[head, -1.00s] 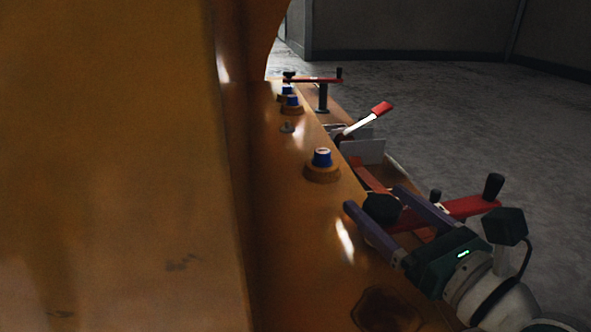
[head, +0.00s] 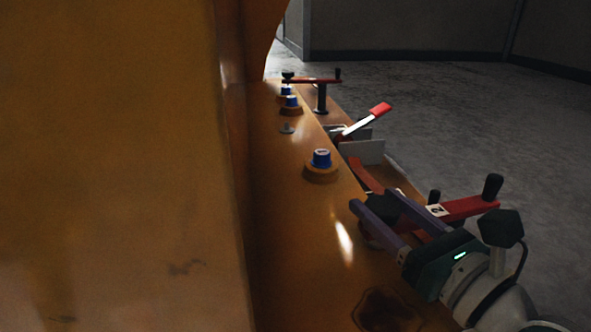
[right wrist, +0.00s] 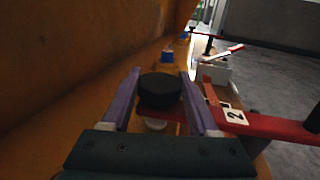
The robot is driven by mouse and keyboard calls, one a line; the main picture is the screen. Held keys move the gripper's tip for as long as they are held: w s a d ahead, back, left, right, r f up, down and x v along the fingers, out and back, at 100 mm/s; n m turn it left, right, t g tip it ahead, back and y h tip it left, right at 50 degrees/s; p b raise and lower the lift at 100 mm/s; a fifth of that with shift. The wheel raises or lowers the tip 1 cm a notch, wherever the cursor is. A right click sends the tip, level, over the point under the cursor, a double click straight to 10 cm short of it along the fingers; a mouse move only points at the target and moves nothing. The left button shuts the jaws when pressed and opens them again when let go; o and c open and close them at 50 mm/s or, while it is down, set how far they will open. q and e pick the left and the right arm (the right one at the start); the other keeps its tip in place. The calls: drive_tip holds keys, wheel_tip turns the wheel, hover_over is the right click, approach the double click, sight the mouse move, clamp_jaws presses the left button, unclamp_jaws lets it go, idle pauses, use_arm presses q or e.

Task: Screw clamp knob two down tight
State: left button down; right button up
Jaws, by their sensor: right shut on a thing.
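Clamp knob two, a black faceted knob (head: 382,208), sits at the inner end of a red clamp arm (head: 465,207) on the orange ledge. The arm's label reads 2, and this label (right wrist: 234,115) also shows in the right wrist view. My right gripper (head: 375,202) is shut on the knob, one purple finger on each side. In the right wrist view the knob's black top (right wrist: 160,88) lies between the fingers. A pale round part shows just below it. The knob's lower side and thread are hidden. My left gripper is out of view.
Blue-capped parts on orange bases (head: 321,160) stand along the ledge. A red-handled lever (head: 368,118) rises by a grey plate (head: 362,151). Another red clamp arm (head: 315,80) is farther back. A large orange casting wall (head: 120,150) fills the left. Grey floor is open at right.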

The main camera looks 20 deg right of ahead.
drive_tip(key=shift+h, duration=0.3)
drive_tip(key=m+h+p, duration=0.1)
drive_tip(key=m+h, duration=0.1)
drive_tip(key=shift+a+r+h, duration=0.1)
drive_tip(key=shift+h, duration=0.2)
drive_tip(key=m+h, duration=0.1)
drive_tip(key=h, duration=0.1)
drive_tip(key=shift+m+g+h+p, duration=0.3)
drive_tip(key=shift+m+g+p, duration=0.05)
drive_tip(key=shift+m+g, duration=0.05)
drive_tip(key=m+g+h, duration=0.1)
drive_tip(key=h, duration=0.1)
drive_tip(key=m+g+h, duration=0.1)
drive_tip(key=m+h, duration=0.1)
drive_tip(key=shift+a+f+b, duration=0.1)
drive_tip(key=shift+f+b, duration=0.1)
drive_tip(key=shift+b, duration=0.15)
drive_tip(key=shift+r+m+g+h+b, duration=0.1)
drive_tip(key=shift+m+g+h+b, duration=0.35)
drive_tip(key=shift+m+g+h, duration=0.85)
drive_tip(key=shift+h, duration=0.4)
drive_tip(key=o, duration=1.4)
